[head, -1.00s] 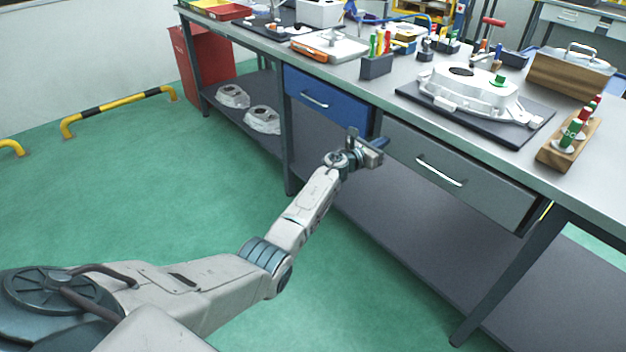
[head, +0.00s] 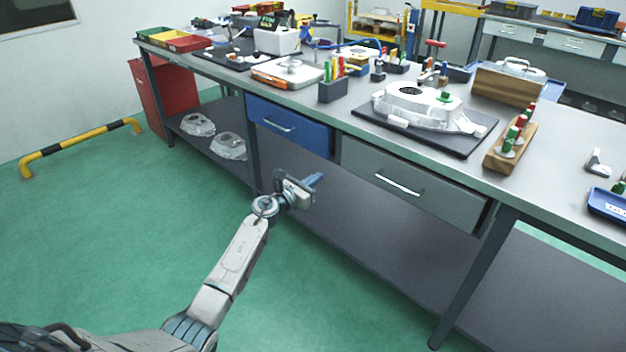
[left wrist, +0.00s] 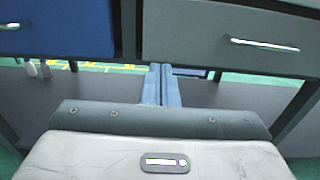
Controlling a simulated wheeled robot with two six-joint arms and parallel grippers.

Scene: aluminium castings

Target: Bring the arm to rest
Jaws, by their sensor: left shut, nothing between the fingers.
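My left gripper (head: 314,180) is in front of the workbench, below drawer height, between the blue drawer (head: 290,126) and the grey drawer (head: 413,183). Its blue fingers are together and empty, and they also show in the left wrist view (left wrist: 161,86). Both drawers look closed. My left arm reaches in from the lower left of the head view. My right gripper is not in view.
The workbench top (head: 365,92) carries a white casting (head: 425,108) on a dark mat, a wooden holder (head: 510,148) and several tools. Castings (head: 229,146) lie on the lower shelf. A yellow-black rail (head: 80,147) stands left. Green floor (head: 110,235) is clear.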

